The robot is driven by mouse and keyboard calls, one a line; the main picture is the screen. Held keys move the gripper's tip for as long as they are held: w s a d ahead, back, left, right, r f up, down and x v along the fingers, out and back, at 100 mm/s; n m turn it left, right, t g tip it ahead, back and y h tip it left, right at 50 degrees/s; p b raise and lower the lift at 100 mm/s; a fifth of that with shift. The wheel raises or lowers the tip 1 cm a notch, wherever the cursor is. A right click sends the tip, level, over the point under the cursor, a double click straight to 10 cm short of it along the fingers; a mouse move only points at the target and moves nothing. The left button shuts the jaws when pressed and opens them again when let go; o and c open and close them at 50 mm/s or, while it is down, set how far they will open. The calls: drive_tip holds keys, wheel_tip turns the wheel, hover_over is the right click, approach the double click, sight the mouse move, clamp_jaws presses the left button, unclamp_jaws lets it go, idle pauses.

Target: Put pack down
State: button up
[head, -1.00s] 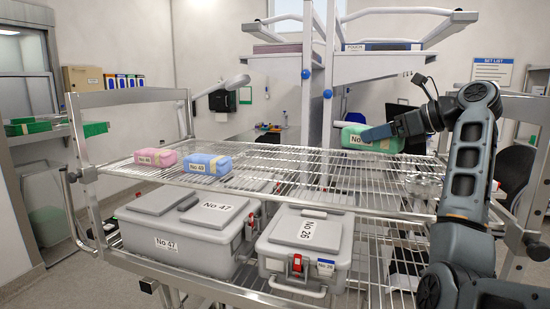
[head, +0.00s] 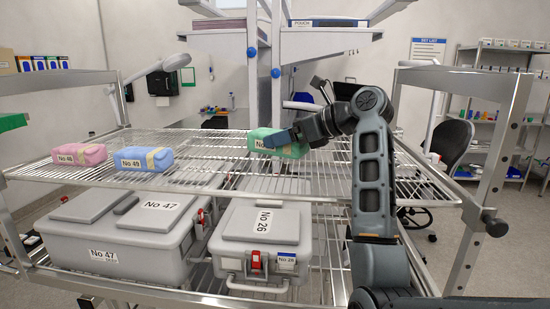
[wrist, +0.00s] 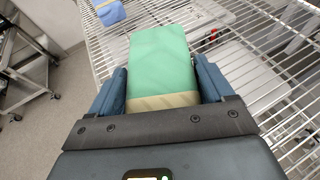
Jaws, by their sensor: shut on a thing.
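My gripper (head: 292,137) is shut on a green pack (head: 267,143) with a tan band and a white label partly covered by a finger. In the wrist view the green pack (wrist: 161,62) sits between the two blue fingers of my gripper (wrist: 161,85). The pack is over the wire top shelf (head: 215,163) of the cart; I cannot tell whether it touches the wires. A blue pack No 49 (head: 143,159) and a pink pack No 48 (head: 79,154) lie on the left part of that shelf. The blue pack (wrist: 106,11) also shows in the wrist view.
The cart's metal end frame (head: 488,150) rises right of my arm. Bare shelf lies between the blue and green packs.

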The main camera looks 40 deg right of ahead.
sight(302, 151)
drive_tip(key=shift+w+a+f, duration=0.25)
drive_tip(key=shift+a+f, duration=0.4)
drive_tip(key=shift+a, duration=0.3)
drive_tip(key=shift+f, duration=1.9)
drive_tip(key=shift+f, duration=0.1)
drive_tip(key=o, duration=1.1)
drive_tip(key=b+v, duration=0.1)
drive_tip(key=v, duration=1.1)
